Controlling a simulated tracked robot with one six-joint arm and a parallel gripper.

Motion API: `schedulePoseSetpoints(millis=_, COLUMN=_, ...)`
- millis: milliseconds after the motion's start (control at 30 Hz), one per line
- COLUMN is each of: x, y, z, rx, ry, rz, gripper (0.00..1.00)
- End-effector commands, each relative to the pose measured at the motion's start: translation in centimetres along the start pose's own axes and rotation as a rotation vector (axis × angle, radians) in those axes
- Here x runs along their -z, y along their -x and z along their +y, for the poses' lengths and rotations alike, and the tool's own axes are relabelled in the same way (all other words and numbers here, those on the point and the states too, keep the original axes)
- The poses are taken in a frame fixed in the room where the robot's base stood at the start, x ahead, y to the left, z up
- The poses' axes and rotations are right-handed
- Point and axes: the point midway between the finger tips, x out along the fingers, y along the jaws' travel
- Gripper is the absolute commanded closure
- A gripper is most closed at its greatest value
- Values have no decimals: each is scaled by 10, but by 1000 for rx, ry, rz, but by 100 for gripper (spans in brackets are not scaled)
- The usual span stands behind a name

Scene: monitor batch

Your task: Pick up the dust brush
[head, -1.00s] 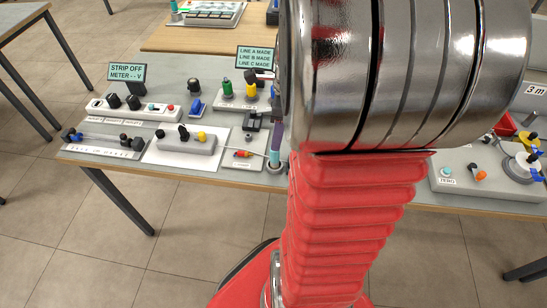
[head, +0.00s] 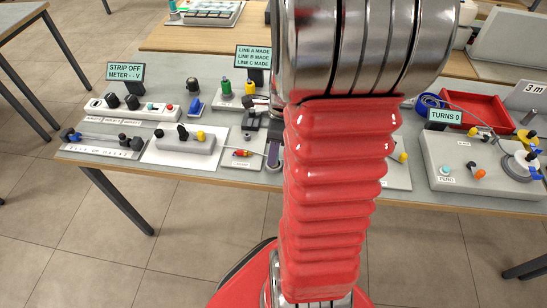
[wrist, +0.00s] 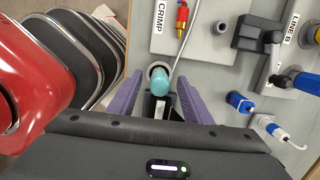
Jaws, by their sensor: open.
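A teal, round-ended handle (wrist: 162,84), which looks like the dust brush, stands in a grey round holder (wrist: 156,67) in the wrist view. Its lower part and any bristles are hidden. My gripper (wrist: 159,80) is open, with one purple finger on each side of the handle. I cannot tell whether either finger touches it.
A CRIMP plate (wrist: 185,30) with a red-and-yellow tool lies beyond the handle, and a pale cable runs close by. Blue-ended plugs (wrist: 240,102) lie to the right. In the head view a red tray (head: 475,108) and a TURNS box (head: 470,165) stand right of my arm.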

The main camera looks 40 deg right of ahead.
Motion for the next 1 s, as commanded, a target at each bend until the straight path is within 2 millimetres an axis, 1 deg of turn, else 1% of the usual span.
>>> schedulePoseSetpoints(millis=33, x=0, y=-8, z=1, rx=-4, ry=0, rz=1, gripper=55)
schedulePoseSetpoints(millis=100, x=1, y=-17, z=2, rx=-4, ry=0, rz=1, gripper=55)
schedulePoseSetpoints(millis=300, x=1, y=-36, z=1, rx=-2, ry=0, rz=0, gripper=55)
schedulePoseSetpoints(millis=900, x=1, y=-38, z=1, rx=0, ry=0, rz=0, gripper=55)
schedulePoseSetpoints(millis=1000, x=1, y=-37, z=1, rx=0, ry=0, rz=0, gripper=62)
